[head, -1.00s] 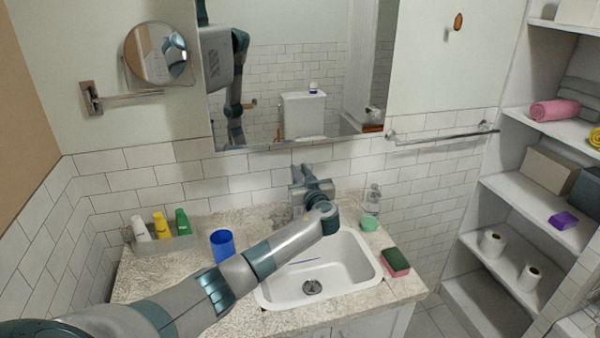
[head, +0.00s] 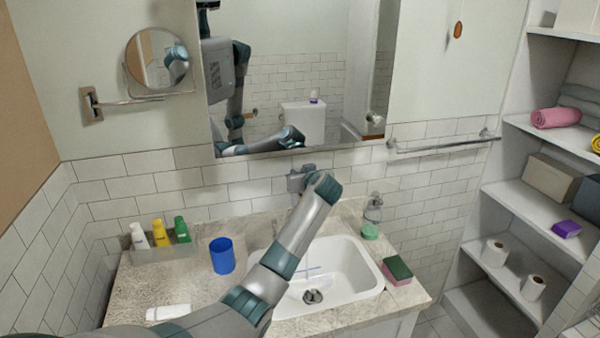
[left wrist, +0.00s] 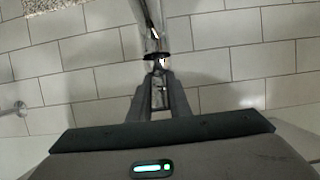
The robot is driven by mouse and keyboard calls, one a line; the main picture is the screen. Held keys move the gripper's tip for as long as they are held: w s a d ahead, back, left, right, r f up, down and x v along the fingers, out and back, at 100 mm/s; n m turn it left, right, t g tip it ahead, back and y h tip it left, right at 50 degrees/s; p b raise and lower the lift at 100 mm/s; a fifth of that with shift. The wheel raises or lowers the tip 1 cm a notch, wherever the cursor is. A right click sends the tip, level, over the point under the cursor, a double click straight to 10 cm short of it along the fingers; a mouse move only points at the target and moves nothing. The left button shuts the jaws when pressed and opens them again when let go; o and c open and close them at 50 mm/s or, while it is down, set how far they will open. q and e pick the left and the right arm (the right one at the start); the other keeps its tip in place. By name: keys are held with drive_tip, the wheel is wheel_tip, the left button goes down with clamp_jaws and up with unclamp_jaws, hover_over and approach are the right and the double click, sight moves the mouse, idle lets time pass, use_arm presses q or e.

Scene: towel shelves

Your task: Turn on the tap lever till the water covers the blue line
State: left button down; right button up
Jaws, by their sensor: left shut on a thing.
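The white sink (head: 370,278) is set in the counter, with a thin blue line (head: 308,271) on its inner wall. I cannot tell whether water is running or how high it stands. My left arm reaches over the sink toward the wall and hides most of the tap in the head view. In the left wrist view my left gripper (left wrist: 158,72) is shut at the end of a slim shiny metal piece (left wrist: 153,28), which looks like the tap lever. The fingertips are hidden in the head view. My right gripper is not in view.
A blue cup (head: 222,256) and a tray of bottles (head: 170,252) stand left of the sink. A mirror (head: 290,80) hangs behind; shelves (head: 540,200) stand at right.

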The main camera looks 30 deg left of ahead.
use_arm(q)
drive_tip(key=c, duration=1.6)
unclamp_jaws()
drive_tip(key=shift+c, duration=0.2)
drive_tip(key=b+v, duration=0.5)
drive_tip(key=v, duration=1.2)
drive_tip(key=shift+s, duration=0.2)
drive_tip(key=shift+d, duration=0.15)
